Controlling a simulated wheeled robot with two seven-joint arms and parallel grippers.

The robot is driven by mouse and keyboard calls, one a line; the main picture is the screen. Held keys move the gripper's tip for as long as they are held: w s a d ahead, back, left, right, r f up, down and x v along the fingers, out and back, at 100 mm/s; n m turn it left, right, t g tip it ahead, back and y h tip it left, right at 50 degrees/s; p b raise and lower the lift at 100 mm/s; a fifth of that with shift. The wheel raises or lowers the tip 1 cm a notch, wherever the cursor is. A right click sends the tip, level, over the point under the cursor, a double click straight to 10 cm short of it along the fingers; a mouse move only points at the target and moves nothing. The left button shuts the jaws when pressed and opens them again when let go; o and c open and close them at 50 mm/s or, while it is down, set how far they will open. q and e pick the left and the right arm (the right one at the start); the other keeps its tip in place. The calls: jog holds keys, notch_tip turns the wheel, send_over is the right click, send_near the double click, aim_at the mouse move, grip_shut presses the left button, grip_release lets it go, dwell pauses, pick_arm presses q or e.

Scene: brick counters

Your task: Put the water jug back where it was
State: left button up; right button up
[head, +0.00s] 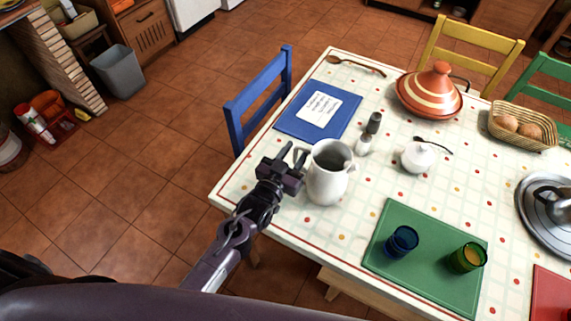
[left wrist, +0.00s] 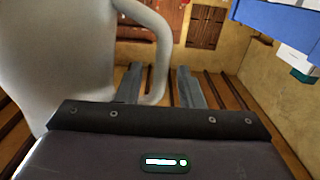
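The white water jug (head: 327,182) stands upright on the table near its left front edge, and its handle faces my left gripper. My left gripper (head: 293,156) is beside the jug at handle height, its fingers apart. In the left wrist view the jug (left wrist: 55,55) fills the left side. Its curved handle (left wrist: 163,45) comes down between the two spread fingers (left wrist: 160,88), with a gap showing on each side; I cannot tell whether either finger touches it. My right gripper is not in view.
A green mat (head: 425,270) with a blue glass (head: 402,242) and a green glass (head: 467,258) lies right of the jug. Behind are a blue mat (head: 290,122), shakers (head: 364,144), a white sugar bowl (head: 418,157) and a tagine (head: 430,95). A blue chair (head: 258,90) stands left.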

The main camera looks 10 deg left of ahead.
pick_arm(q)
jog(key=b+v, duration=0.1)
jog(key=v, duration=1)
jog(key=shift+s, duration=0.3)
jog(key=shift+a, duration=0.1)
